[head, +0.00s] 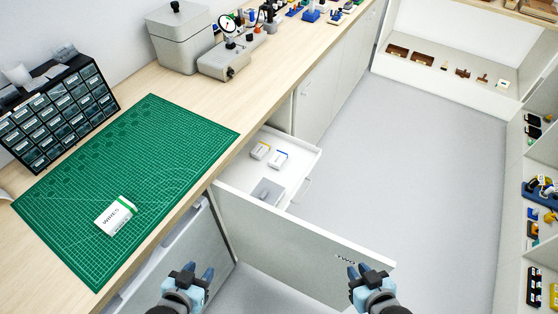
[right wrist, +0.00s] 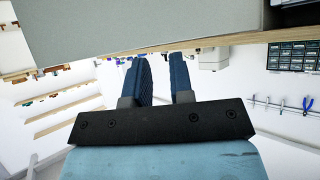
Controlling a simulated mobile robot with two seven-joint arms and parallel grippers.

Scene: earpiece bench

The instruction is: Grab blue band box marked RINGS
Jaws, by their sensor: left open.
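A small white box with a blue band (head: 278,159) lies in the open drawer (head: 238,178), beside a white box with a yellow band (head: 260,150). Its label is too small to read. My left gripper (head: 199,270) is open and empty, in front of the bench and below the drawer in the picture. Neither gripper touches a box.
A grey item (head: 267,191) also lies in the drawer. A green-banded white box (head: 115,215) lies on the green mat (head: 170,130). The floor to the right (head: 420,160) is clear.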

